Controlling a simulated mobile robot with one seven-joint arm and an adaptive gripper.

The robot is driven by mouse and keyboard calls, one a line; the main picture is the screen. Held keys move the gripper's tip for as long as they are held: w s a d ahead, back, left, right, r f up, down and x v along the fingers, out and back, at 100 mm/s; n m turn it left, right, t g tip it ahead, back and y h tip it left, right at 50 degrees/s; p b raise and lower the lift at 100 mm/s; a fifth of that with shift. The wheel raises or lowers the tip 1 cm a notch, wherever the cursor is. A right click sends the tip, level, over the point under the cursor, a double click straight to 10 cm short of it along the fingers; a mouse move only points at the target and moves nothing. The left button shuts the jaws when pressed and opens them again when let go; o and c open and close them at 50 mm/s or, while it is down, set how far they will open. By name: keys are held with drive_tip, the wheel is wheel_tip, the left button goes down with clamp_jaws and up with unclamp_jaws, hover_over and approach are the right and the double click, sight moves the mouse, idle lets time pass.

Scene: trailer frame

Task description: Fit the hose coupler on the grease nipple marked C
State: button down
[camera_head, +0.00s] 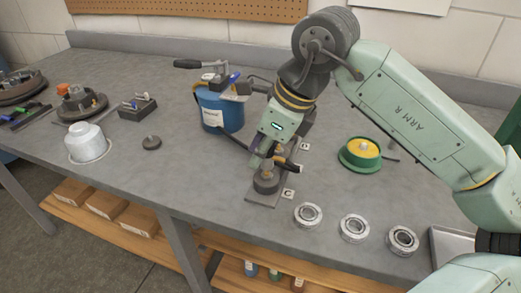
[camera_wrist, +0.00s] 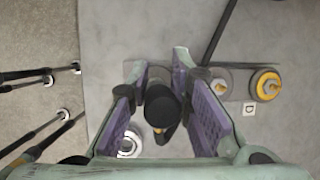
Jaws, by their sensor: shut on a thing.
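My gripper (camera_head: 262,162) is over the near end of a grey plate (camera_head: 257,198) on the bench. In the wrist view its purple pads (camera_wrist: 166,100) are shut on the dark hose coupler (camera_wrist: 162,102). A brass tip (camera_wrist: 159,130) shows at the coupler's lower edge. A dark round boss (camera_head: 266,184) stands just under the gripper. I cannot tell whether the coupler touches a nipple.
A blue grease pail (camera_head: 220,110) with a pump stands behind left; its black hose (camera_head: 234,142) runs to my gripper. Several bearing rings (camera_head: 354,228) lie to the right, nearer the front. A green and yellow round part (camera_head: 360,153) sits behind them.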

drive_tip(key=shift+f+b, duration=0.95)
drive_tip(key=shift+b, duration=0.75)
idle(1.3)
idle(0.3)
drive_tip(key=c, duration=1.4)
unclamp_jaws()
drive_tip(key=o, duration=0.4)
drive_tip(key=shift+r, duration=0.1)
drive_tip(key=shift+r+p, duration=2.2)
drive_tip(key=shift+r, duration=1.25)
drive_tip(key=shift+r, duration=0.1)
